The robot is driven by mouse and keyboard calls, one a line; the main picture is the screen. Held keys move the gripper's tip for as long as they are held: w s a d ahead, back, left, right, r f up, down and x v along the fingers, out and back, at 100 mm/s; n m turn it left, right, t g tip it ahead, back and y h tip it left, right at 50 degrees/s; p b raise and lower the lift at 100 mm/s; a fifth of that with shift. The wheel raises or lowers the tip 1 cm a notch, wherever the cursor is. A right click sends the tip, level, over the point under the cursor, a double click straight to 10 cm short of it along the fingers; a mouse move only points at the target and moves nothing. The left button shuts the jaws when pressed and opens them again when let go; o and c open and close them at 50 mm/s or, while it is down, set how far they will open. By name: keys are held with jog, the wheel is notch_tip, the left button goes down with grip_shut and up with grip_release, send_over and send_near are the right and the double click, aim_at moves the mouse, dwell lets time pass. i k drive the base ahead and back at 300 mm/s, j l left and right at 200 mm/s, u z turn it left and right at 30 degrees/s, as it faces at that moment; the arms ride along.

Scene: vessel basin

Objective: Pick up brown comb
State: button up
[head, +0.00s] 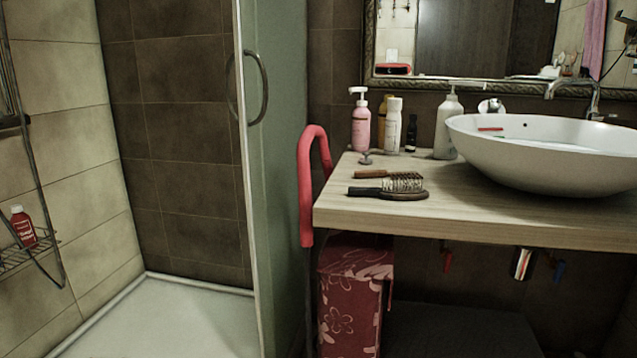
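Two brush-like items lie close together near the front left of the wooden counter (470,206). The front one (404,194) has a dark handle pointing left and a brown, rounded head on the right. Their heads seem to overlap or touch. I cannot tell for certain which one is the brown comb. My gripper is not in view.
A white basin (545,165) stands on the counter's right. A pink pump bottle (361,128), white bottle (393,128), small dark bottle (411,134) and pale pump bottle (447,130) stand behind. A red curved bar (306,190) rises beside the counter's left end.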

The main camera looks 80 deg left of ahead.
aim_at(368, 174)
jog(key=u, duration=2.6)
